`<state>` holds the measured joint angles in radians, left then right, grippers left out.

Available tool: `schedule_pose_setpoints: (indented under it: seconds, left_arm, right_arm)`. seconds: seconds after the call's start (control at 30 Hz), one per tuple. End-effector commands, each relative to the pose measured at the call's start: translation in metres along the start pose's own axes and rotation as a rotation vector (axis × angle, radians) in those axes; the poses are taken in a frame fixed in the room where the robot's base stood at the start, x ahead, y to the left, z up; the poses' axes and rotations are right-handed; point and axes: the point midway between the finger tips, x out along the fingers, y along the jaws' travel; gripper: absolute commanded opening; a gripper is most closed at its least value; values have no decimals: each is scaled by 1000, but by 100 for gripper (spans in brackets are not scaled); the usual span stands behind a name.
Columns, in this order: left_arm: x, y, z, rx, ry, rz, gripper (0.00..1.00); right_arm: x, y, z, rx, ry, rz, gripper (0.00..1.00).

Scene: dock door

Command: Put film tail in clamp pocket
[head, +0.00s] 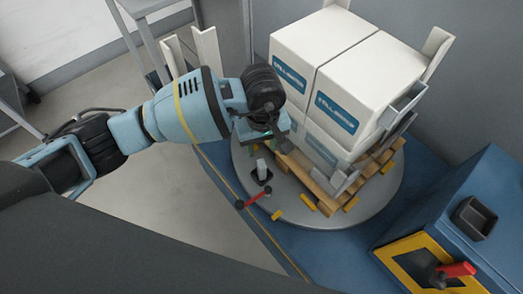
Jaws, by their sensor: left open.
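My left gripper (270,132) is open, pointing down beside the near left corner of the pallet load. White boxes (345,65) with blue labels stand on a wooden pallet (308,178). Their lower part looks wrapped in clear film (322,150). I cannot pick out the film tail; the gripper and wrist hide that corner. A small dark clamp pocket (262,174) with a pale upright piece stands on the grey turntable (375,205), just below the gripper and apart from it. My right gripper is not in view.
A red-ended lever (255,197) lies near the turntable's front edge. A blue cabinet (455,220) with a black bin and red handle stands at right.

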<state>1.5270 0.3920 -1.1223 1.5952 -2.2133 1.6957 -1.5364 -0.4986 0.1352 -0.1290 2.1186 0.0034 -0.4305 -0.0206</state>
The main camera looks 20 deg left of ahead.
Motion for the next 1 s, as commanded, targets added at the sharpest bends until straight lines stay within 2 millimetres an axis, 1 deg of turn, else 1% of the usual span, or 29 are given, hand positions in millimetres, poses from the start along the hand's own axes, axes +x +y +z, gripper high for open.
schedule_pose_setpoints:
  seconds: [0.03,0.13,0.53,0.63,0.67,0.77,0.8,0.87,0.9,0.97,1.0]
  left_arm:
    - [-4,0,0,0,1,0,41]
    - [-7,0,0,0,0,-2,41]
    - [-7,0,0,0,0,-1,41]
    - [-2,1,8,-7,-28,11,41]
    - [0,2,14,-13,-53,22,41]
    - [15,10,54,-64,-203,88,41]
    - [20,14,76,-101,-292,125,41]
    - [24,21,114,-176,-453,184,41]
    - [24,26,140,-238,-569,221,41]
    - [18,33,173,-345,-747,267,41]
    - [12,37,192,-423,-865,292,41]
  right_arm:
    - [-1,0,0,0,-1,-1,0]
    - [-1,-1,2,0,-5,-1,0]
    - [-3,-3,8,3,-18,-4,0]
    - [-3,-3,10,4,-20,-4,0]
    - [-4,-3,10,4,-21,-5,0]
    - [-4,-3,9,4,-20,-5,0]
    - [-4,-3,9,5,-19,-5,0]
    - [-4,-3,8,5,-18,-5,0]
    - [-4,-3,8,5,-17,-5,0]
    - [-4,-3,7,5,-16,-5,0]
    - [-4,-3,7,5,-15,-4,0]
